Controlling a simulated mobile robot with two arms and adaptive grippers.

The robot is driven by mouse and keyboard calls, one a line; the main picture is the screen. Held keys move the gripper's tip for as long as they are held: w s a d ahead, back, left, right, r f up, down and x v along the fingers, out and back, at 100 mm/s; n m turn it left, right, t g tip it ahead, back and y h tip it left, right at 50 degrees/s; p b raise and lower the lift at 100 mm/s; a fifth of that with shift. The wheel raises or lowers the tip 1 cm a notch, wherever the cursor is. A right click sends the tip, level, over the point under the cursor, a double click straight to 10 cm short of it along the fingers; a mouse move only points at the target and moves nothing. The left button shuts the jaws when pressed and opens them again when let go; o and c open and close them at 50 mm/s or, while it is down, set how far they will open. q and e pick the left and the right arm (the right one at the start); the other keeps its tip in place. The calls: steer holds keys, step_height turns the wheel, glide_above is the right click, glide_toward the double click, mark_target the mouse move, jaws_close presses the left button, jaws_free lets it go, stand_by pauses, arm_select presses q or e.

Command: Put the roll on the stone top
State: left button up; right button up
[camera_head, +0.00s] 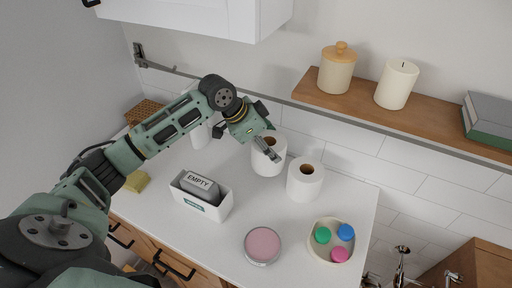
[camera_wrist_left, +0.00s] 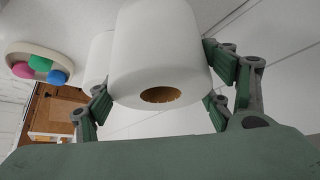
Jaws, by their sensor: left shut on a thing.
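A white roll (camera_head: 267,160) with a brown core is held between the fingers of my left gripper (camera_head: 267,150). In the left wrist view the same roll (camera_wrist_left: 158,55) fills the space between the two fingers, its core hole facing the camera. It is upright over the white stone top (camera_head: 205,245), at the back near the tiled wall. I cannot tell whether its base touches the top. A second white roll (camera_head: 305,180) stands upright on the top just to the right; it shows partly hidden behind the held one in the left wrist view (camera_wrist_left: 98,60). My right gripper is out of view.
A white box (camera_head: 203,208) with a grey "EMPTY" block, a pink round tin (camera_head: 262,245) and a cream dish (camera_head: 331,242) with coloured pieces stand on the top. A yellow sponge (camera_head: 137,181) lies left. A wooden shelf (camera_head: 440,113) hangs above. The front middle is clear.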

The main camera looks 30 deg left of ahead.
arm_select(q)
step_height(320, 180, down, 5)
steer(key=shift+r+p, duration=0.2)
steer(key=shift+p, duration=0.35)
steer(key=shift+w+f, duration=0.1)
steer(key=shift+f, duration=0.1)
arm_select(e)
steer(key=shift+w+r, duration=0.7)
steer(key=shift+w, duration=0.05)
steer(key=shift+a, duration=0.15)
arm_select(q)
steer(key=o, duration=1.2)
steer(key=shift+f, duration=0.1)
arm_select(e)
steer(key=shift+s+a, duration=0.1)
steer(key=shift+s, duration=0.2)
